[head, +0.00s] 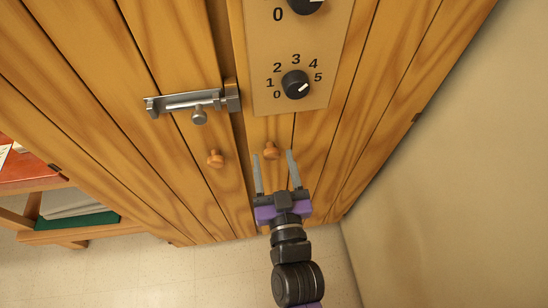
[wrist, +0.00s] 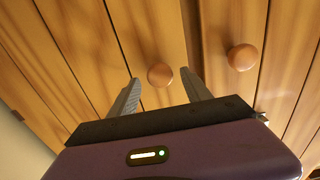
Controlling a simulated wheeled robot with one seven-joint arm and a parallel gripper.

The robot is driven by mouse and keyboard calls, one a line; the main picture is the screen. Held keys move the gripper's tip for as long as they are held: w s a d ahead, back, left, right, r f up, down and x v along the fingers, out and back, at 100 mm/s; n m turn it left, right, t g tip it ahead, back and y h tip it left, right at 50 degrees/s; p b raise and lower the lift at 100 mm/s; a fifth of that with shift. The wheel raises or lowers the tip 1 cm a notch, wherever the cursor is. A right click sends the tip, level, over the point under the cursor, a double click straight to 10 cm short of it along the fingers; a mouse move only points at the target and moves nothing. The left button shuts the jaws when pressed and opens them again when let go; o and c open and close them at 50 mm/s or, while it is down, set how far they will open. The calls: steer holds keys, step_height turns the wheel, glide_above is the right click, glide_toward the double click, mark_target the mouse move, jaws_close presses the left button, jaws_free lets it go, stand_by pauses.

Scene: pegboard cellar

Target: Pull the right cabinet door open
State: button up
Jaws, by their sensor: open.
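The right cabinet door (head: 318,150) is wooden and looks closed. Its round wooden knob (head: 270,151) sits near the seam with the left door (head: 110,110). My gripper (head: 273,156) is open, with its two grey fingers pointing at this knob. In the wrist view the same knob (wrist: 160,75) shows between the fingertips (wrist: 161,84), with space on both sides. I see no contact, and I cannot tell how far the fingers reach over it. The left door's knob (head: 215,158) is outside the fingers; it also shows in the wrist view (wrist: 242,57).
A metal slide bolt (head: 190,100) lies across the left door, reaching towards the seam; whether it is engaged is unclear. A panel with numbered dials (head: 296,84) is on the right door. A beige wall (head: 450,190) stands right. A shelf (head: 85,232) is at lower left.

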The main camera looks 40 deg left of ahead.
steer(key=shift+w+a, duration=0.15)
steer(key=shift+a, duration=0.05)
jaws_close()
stand_by(1.4)
